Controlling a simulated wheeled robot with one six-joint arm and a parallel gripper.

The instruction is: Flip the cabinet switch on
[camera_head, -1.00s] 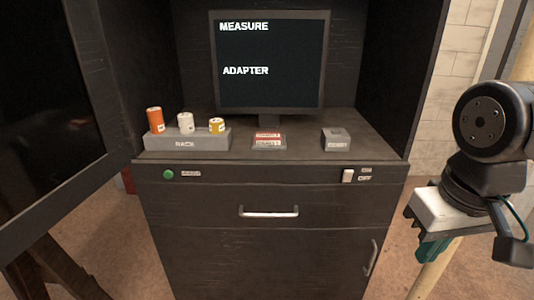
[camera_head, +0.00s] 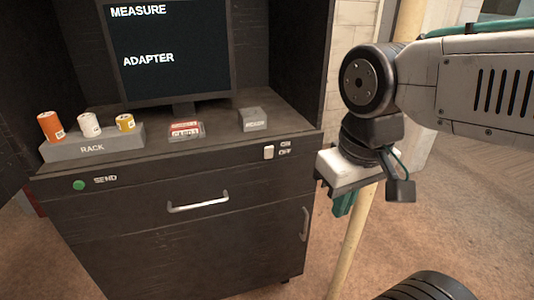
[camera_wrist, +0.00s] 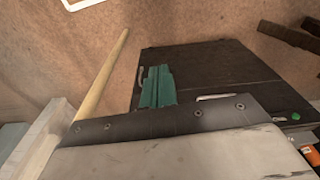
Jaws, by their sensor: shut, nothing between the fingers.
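The cabinet switch (camera_head: 269,152) is a small white rocker at the right of the cabinet's front strip, beside ON and OFF labels (camera_head: 285,149). Its rocker position is too small to tell. The dark cabinet (camera_head: 150,230) stands in the middle-left of the head view and also shows in the wrist view (camera_wrist: 215,75). My gripper (camera_head: 343,203) has teal fingers and is to the right of the cabinet and lower than the switch, apart from it. In the wrist view the fingers (camera_wrist: 157,86) are together and empty. The switch cannot be made out there.
A green SEND button (camera_head: 79,185) and a drawer handle (camera_head: 198,202) are on the front. On top are a rack (camera_head: 92,146) with three cylinders, a card holder (camera_head: 186,131), a grey block (camera_head: 252,119) and a monitor. A pale pole (camera_head: 352,235) stands close behind my gripper.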

